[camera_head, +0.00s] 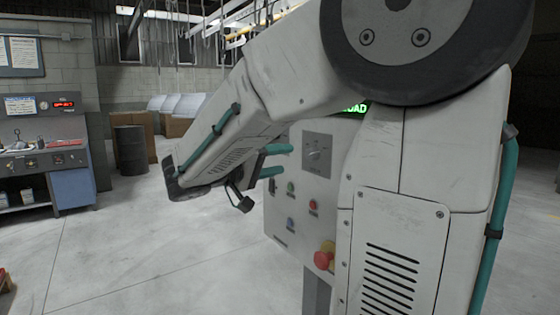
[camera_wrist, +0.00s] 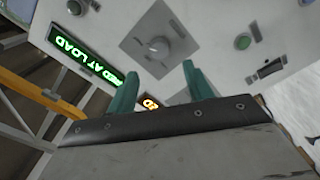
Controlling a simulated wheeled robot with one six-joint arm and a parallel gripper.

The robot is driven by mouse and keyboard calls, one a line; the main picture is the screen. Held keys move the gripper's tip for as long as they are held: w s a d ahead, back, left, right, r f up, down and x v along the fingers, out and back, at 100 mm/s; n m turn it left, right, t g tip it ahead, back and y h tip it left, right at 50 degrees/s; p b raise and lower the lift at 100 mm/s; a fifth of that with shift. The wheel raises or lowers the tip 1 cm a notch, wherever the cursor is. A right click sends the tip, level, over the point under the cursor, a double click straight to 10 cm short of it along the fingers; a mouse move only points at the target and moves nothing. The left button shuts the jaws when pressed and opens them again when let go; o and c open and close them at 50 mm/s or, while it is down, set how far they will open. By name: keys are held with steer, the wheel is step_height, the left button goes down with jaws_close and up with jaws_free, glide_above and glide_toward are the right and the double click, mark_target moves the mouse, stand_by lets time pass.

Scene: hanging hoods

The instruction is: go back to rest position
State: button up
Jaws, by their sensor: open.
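My gripper (camera_head: 288,159) has two teal fingers, apart and empty, pointing right at a pale control panel (camera_head: 278,235). In the wrist view my gripper (camera_wrist: 160,70) is open, with its fingertips on either side of the space just below a rotary knob (camera_wrist: 160,46) on a grey square plate. In the head view the knob (camera_head: 316,154) is right of the fingertips. Nothing is held. I cannot tell exactly how far the fingertips are from the panel. My own arm covers much of the right of the head view.
The panel has a green button (camera_head: 290,187), a red button (camera_head: 313,205), a blue button (camera_head: 291,223) and a red emergency knob (camera_head: 323,259). A green lit sign (camera_wrist: 88,54) is near the knob. A dark drum (camera_head: 131,150) and workbench (camera_head: 45,165) stand left. Open floor lies between.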

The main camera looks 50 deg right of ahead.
stand_by(0.4)
steer(key=s+a+f+n+t+y, duration=0.1)
steer(key=s+a+f+n+y, duration=0.25)
steer(key=f, duration=0.25)
steer(key=s+a+f+n+y, duration=0.3)
steer(key=s+a+f+y, duration=0.15)
steer(key=f, duration=0.25)
steer(key=s+a+f+n+t+y, duration=0.1)
steer(key=s+a+t+y, duration=0.1)
steer(key=a, duration=0.5)
steer(key=s+a+f+n+t+y, duration=0.1)
steer(key=s+a+t+y, duration=0.1)
steer(key=s+a+y, duration=0.3)
steer(key=a+y, duration=0.2)
steer(key=shift+a+f+t, duration=0.3)
steer(key=shift+t, duration=0.1)
